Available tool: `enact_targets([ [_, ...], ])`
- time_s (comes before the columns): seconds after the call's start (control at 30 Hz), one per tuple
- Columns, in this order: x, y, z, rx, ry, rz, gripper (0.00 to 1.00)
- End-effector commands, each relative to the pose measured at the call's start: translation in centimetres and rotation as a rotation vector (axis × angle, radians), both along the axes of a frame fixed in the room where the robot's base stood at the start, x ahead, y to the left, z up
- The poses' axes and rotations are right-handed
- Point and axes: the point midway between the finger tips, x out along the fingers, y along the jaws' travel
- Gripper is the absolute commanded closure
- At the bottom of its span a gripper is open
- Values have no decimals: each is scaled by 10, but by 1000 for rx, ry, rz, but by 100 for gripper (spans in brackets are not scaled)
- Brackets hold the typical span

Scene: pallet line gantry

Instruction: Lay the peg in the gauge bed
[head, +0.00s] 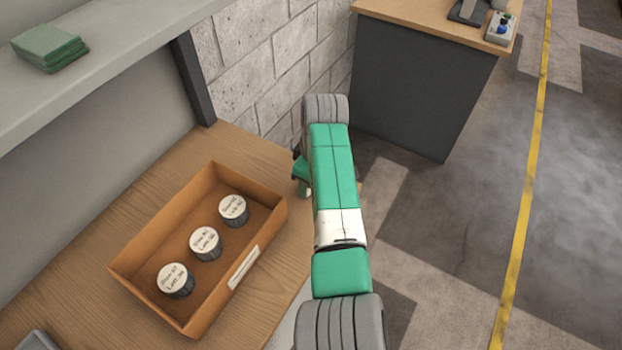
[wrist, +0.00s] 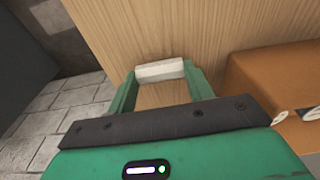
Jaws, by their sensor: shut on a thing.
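My gripper (wrist: 160,76) is shut on a pale, whitish peg (wrist: 160,70), which lies crosswise between the two green fingertips in the wrist view. The peg is held near the end of a wooden bench top (wrist: 185,25); whether it touches the wood I cannot tell. In the head view my arm hides most of the gripper, and only a green part and a small pale bit show at the bench's right end. I cannot make out a gauge bed in either view.
An orange-brown tray (head: 190,313) with several labelled dark cylinders (head: 206,243) stands on the bench, left of my arm. A grey object (head: 38,342) is cut off at the lower left. Green cloths (head: 47,45) lie on a shelf. A dark cabinet (head: 415,85) stands beyond.

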Motion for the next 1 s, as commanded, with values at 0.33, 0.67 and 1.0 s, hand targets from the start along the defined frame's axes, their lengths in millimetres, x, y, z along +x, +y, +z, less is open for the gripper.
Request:
enact_targets([
  [0.33, 0, 0, -3, 0, 1, 0, 27],
  [0.67, -1, -3, 38, 1, -3, 0, 27],
  [1.0, -6, -11, 110, 1, 0, 0, 27],
])
